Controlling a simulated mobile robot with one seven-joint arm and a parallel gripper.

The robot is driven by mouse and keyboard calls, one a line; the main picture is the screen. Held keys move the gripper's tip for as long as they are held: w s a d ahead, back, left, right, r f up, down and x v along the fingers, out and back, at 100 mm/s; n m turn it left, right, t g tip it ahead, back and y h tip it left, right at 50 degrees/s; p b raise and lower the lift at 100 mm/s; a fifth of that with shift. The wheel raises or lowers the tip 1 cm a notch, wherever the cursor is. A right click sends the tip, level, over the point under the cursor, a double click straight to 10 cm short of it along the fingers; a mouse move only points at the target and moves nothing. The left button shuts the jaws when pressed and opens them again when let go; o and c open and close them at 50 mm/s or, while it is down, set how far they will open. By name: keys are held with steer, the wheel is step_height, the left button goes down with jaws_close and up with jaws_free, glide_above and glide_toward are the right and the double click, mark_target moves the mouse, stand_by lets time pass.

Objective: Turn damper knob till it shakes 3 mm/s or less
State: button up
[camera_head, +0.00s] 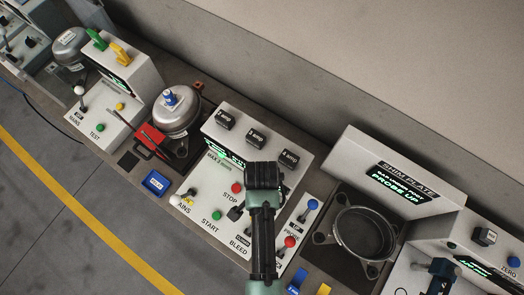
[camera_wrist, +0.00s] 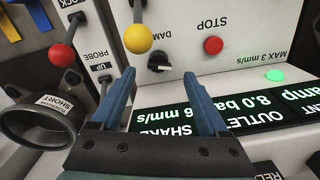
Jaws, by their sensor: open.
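The damper knob (camera_wrist: 160,62) is a small black rotary knob on the white panel, under an upside-down label partly showing "DAM". It also shows in the head view (camera_head: 236,212), just left of my arm. My gripper (camera_wrist: 160,73) is open, its two blue fingers pointing towards the knob from either side in the picture; I see no contact. The dark display (camera_wrist: 190,128) reads upside down: "SHAKE" and a value ending in "6 mm/s"; my right finger hides part of it. The outlet line reads 8.0 bar, partly covered. A green lamp (camera_wrist: 274,75) is lit by "MAX 3 mm/s".
A yellow-ball lever (camera_wrist: 138,38) stands close to the knob. A red-ball lever (camera_wrist: 62,55) is at left, by a round metal ring (camera_wrist: 45,120). The red STOP button (camera_wrist: 213,45) is nearby. The green START button (camera_head: 217,214) is below STOP in the head view.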

step_height(320, 180, up, 9)
steer(key=shift+b, duration=0.45)
